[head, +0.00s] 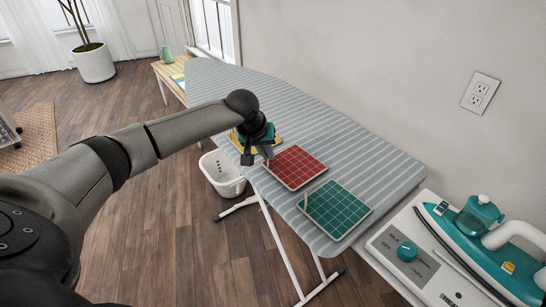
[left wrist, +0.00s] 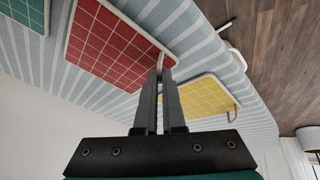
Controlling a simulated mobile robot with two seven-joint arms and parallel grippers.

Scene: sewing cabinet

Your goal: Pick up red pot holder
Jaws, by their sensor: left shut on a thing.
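The red pot holder (head: 296,168), with a pale grid and light edging, is on the striped ironing board, between the yellow and green ones. I cannot tell whether it is raised at all. My left gripper (head: 268,153) is at its left corner, coming from the left. In the left wrist view the gripper's fingers (left wrist: 168,72) are close together and shut at the corner of the red pot holder (left wrist: 112,45). The exact grip point at the corner loop is small and partly hidden by the fingers. My right gripper is not in view.
A green pot holder (head: 337,210) lies nearer me; a yellow one (left wrist: 205,97) lies on the other side, partly hidden in the head view. The ironing board (head: 383,172) is clear along its wall side. A teal iron (head: 480,228) stands at right. A white basket (head: 222,178) is below.

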